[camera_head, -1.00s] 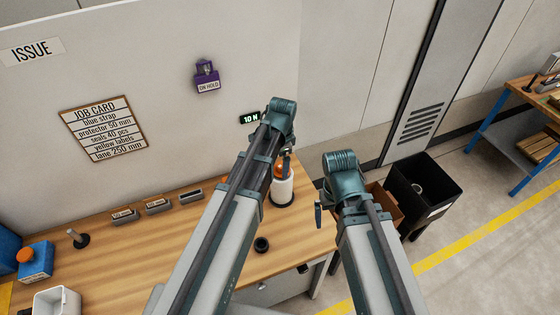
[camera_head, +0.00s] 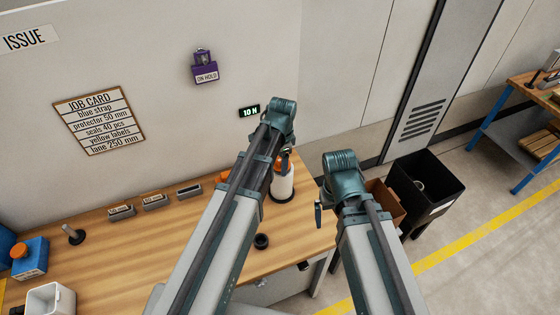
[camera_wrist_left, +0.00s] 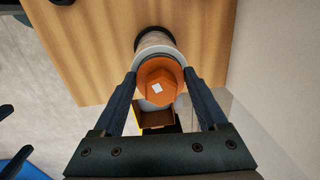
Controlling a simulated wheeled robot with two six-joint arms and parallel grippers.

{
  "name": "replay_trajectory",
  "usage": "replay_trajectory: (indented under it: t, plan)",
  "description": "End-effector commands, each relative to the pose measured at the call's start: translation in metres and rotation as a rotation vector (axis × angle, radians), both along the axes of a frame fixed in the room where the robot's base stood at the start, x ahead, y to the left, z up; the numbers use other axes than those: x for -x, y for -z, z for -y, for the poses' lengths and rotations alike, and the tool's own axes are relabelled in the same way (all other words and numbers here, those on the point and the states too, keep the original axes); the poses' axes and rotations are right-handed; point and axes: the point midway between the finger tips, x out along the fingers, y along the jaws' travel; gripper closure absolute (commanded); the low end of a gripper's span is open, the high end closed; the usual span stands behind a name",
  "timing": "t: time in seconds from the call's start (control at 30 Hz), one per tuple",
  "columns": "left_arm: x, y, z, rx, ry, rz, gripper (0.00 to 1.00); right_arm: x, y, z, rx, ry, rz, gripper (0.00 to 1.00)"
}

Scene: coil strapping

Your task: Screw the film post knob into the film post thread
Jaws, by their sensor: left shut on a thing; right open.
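The film post (camera_head: 283,185) is a white roll standing on a dark base at the back right of the wooden bench. The orange film post knob (camera_wrist_left: 162,78), with a white square mark on its face, is at the post's top. In the left wrist view the fingers of my left gripper (camera_wrist_left: 163,92) are on either side of it, shut on it. The thread is hidden under the knob, so I cannot tell how far it is in. My right gripper (camera_head: 319,205) is open and empty, beyond the bench's right edge; its fingers are only partly visible.
The bench (camera_head: 190,245) holds a black ring (camera_head: 261,241), several small grey holders (camera_head: 152,201), a dark peg (camera_head: 74,235) and a white bin (camera_head: 50,300). A "10 N" display (camera_head: 250,111) is on the wall. A black bin (camera_head: 428,185) stands on the floor at right.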

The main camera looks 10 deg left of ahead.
Motion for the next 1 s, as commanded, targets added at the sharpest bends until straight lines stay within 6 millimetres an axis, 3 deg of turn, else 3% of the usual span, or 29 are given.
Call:
replay_trajectory:
  t: [0.03,0.2,0.47,0.8,1.0]
  plan:
    - [-0.0003,0.0,-0.0002,-0.001,0.0,0.001,0.74,0.0,0.0,0.0,0.0,0.0,0.0,0.0]
    - [-0.0003,0.0,-0.0002,-0.001,0.0,0.001,1.0,0.0,0.0,0.0,0.0,0.0,0.0,0.0]
    - [-0.0007,0.0,-0.0006,0.0,0.049,0.001,1.0,0.0,0.0,0.0,0.0,0.0,0.0,0.0]
    - [-0.0039,0.0,-0.0019,0.0,0.498,0.002,1.0,0.0,0.0,0.0,0.0,0.0,0.0,0.0]
    - [-0.0048,0.0,-0.0024,-0.001,0.675,0.001,1.0,0.0,0.0,0.0,0.0,0.0,0.0,0.0]
